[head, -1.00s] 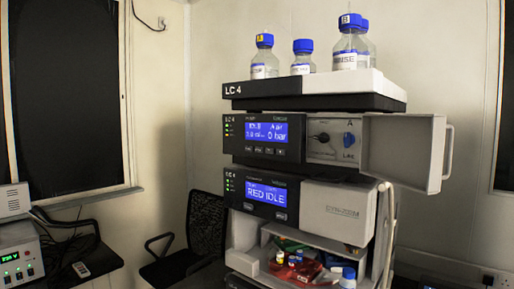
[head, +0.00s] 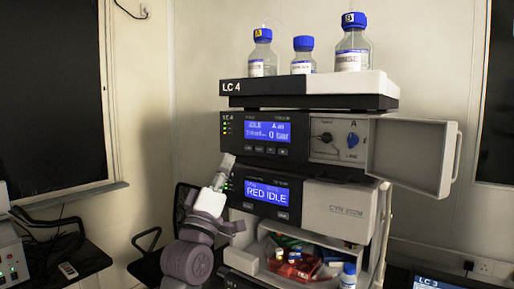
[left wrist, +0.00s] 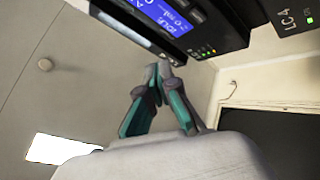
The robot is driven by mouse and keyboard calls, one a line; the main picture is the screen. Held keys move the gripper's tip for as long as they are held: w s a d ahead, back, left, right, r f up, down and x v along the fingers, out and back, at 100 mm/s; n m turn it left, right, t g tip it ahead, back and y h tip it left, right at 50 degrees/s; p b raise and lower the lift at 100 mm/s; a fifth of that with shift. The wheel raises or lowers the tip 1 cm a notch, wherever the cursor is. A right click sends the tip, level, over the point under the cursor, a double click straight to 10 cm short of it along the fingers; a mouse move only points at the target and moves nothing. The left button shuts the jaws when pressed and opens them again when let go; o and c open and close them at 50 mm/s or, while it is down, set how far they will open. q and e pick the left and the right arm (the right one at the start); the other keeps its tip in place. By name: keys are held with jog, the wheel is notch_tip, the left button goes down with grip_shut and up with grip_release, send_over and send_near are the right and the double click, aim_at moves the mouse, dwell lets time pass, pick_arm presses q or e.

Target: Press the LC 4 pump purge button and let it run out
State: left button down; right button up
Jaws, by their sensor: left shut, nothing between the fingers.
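The LC 4 stack stands in the middle of the head view, with its pump module (head: 265,137) above a second module reading "RED IDLE". The pump display (head: 267,131) is lit blue, its top line reading IDLE, with a row of small buttons (head: 270,151) below it. My left gripper (head: 225,161) is shut and empty, just in front of the stack's left edge, below and left of those buttons. In the left wrist view its closed fingertips (left wrist: 163,68) are near the module's lower edge, with the pump display (left wrist: 168,17) beyond. My right gripper is not in view.
An open door panel (head: 412,157) sticks out from the pump's right side. Blue-capped bottles (head: 352,44) stand on the top tray (head: 310,100). An open drawer (head: 268,262) with bottles and packets sits below. A black chair (head: 183,207) is behind my left arm.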

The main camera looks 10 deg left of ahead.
aim_at(260, 149)
pick_arm(q)
jog(key=shift+s+r, duration=0.3)
jog(key=shift+r, duration=0.35)
jog(key=shift+w+d+b, duration=0.1)
jog(key=shift+w+d, duration=0.4)
jog(key=shift+w, duration=0.9)
jog(key=shift+w+d+b, duration=0.15)
jog(key=shift+w+d, duration=0.4)
jog(key=shift+w, duration=0.85)
jog(key=shift+w+d+b, duration=0.1)
jog(key=shift+w+d, duration=0.4)
jog(key=shift+w, duration=0.9)
jog(key=shift+w, duration=0.1)
jog(key=shift+w+d, duration=0.15)
jog(key=shift+w, duration=0.1)
jog(key=shift+w+d, duration=0.1)
jog(key=shift+w, duration=0.3)
jog(key=shift+s, duration=0.15)
jog(key=shift+s+a, duration=0.25)
jog(key=shift+s, duration=0.4)
